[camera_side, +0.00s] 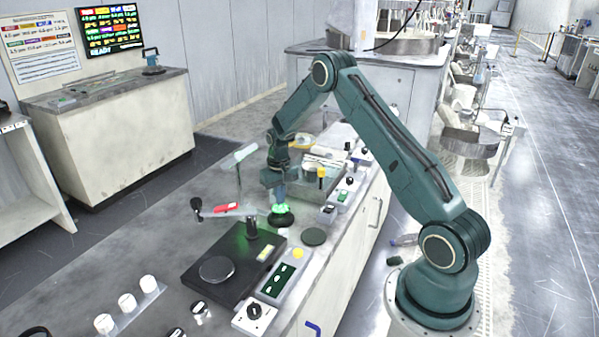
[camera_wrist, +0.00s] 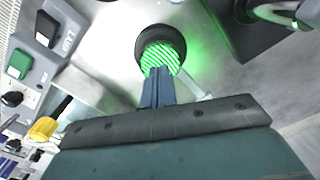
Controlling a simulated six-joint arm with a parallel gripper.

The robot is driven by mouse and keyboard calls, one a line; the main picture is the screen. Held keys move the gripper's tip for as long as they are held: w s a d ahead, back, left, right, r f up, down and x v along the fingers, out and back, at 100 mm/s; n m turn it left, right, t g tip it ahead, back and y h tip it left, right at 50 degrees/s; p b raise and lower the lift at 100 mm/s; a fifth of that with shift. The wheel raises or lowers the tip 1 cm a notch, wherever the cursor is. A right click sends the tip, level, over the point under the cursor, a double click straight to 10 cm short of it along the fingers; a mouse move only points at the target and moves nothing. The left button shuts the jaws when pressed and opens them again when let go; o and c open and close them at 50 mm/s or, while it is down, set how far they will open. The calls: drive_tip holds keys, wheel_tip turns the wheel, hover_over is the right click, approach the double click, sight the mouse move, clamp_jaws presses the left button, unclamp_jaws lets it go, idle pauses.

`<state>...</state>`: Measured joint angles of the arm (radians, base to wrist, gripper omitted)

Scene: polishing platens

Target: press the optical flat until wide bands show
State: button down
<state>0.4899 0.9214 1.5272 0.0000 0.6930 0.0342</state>
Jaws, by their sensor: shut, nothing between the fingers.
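The optical flat (camera_wrist: 160,58) glows green under the lamp, with several narrow, slanted dark bands across it in the wrist view. It sits in a dark round holder (camera_wrist: 140,42) and also shows as a small green disc in the side view (camera_side: 280,208). My gripper (camera_wrist: 157,78) is shut, with its blue fingertips at the flat's near edge. In the side view my gripper (camera_side: 279,198) points down at the flat. I cannot tell whether the fingertips touch it. The fingers hide a small part of the flat.
A black plate (camera_side: 205,280) with a grey disc stands in front on the bench. A green-lit post (camera_side: 252,228) rises at its back corner. A red object (camera_side: 227,207) lies to the left.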

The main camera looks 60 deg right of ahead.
sight(280, 208)
drive_tip(key=shift+f, duration=0.9)
idle(2.0)
drive_tip(key=shift+r, duration=0.15)
drive_tip(key=shift+r, duration=3.4)
